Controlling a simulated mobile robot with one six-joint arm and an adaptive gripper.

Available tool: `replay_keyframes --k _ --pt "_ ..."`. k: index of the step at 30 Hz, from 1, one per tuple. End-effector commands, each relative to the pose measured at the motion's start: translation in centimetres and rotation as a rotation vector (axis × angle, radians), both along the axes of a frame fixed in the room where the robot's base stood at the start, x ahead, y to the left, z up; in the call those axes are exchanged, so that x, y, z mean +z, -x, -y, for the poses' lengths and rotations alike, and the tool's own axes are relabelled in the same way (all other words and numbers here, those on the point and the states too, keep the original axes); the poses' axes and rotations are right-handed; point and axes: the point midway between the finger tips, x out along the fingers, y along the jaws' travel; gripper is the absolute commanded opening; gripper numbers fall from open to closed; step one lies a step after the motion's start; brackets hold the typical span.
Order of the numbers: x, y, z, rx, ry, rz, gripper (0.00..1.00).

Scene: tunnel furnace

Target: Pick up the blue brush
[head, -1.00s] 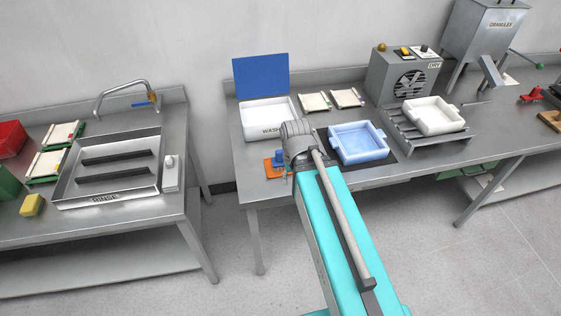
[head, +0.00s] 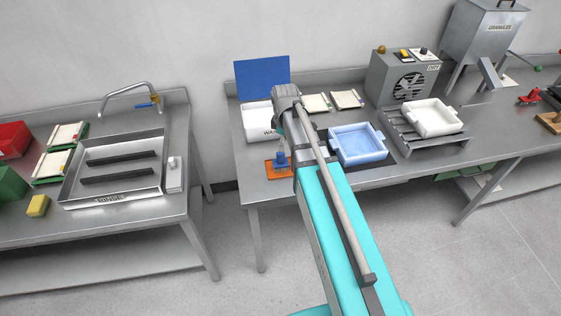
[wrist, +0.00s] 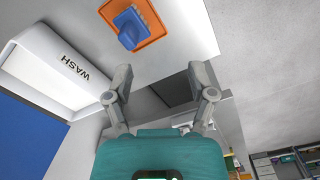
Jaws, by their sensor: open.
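The blue brush (head: 281,158) stands on an orange mat (head: 272,174) near the front edge of the right table, just left of my arm. In the wrist view the brush (wrist: 128,30) and the orange mat (wrist: 150,16) show at the top, beyond the fingertips and left of the middle. My gripper (wrist: 160,73) is open and empty, its two fingers wide apart. The brush is not between the fingers and is apart from them. In the head view my arm hides most of the gripper.
A white WASH tub (head: 257,113) with a raised blue panel (head: 262,78) stands behind the mat. A light blue tray (head: 360,144) lies right of my arm. A white tray (head: 433,116) sits on a rack beside the DRY unit (head: 403,75). A gap separates the left sink table (head: 150,213).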

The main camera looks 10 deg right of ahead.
Motion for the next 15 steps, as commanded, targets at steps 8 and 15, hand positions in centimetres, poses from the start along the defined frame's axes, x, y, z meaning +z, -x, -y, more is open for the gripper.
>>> replay_keyframes --k 8,15 --pt "1.2 -5.0 0.1 0.343 0.000 0.000 0.71" --pt "1.5 -6.3 0.1 0.477 0.000 0.000 0.71"
